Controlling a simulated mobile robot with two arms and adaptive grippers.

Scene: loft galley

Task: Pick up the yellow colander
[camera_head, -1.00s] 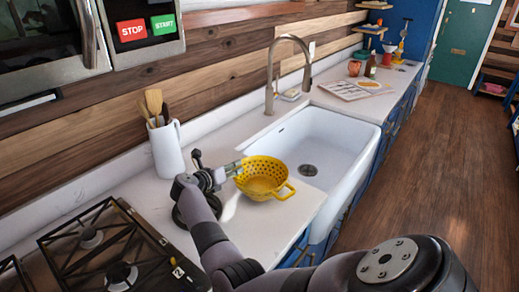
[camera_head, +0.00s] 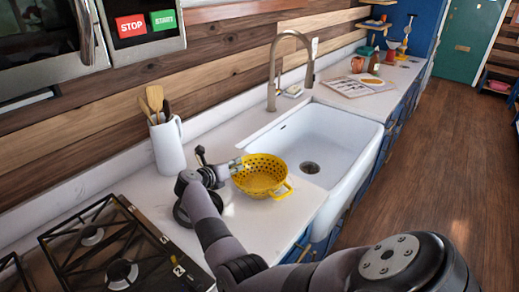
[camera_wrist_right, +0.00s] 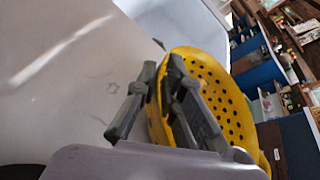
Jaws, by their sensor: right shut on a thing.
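The yellow colander (camera_head: 262,180) is at the counter's edge by the sink, upright, with one handle toward the lower right. My right gripper (camera_head: 236,166) is at its left rim, shut on it. In the right wrist view, the gripper's fingers (camera_wrist_right: 160,78) sit on either side of the colander's rim, and the perforated wall of the colander (camera_wrist_right: 215,90) shows beyond one finger. I cannot tell whether the colander's base touches the counter. My left gripper is not in view.
A white sink (camera_head: 345,140) lies just right of the colander, with a tall faucet (camera_head: 272,75) behind it. A white utensil pitcher (camera_head: 168,147) stands left of the gripper. A gas stove (camera_head: 105,245) is at the lower left. An open book (camera_head: 360,85) lies farther along the counter.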

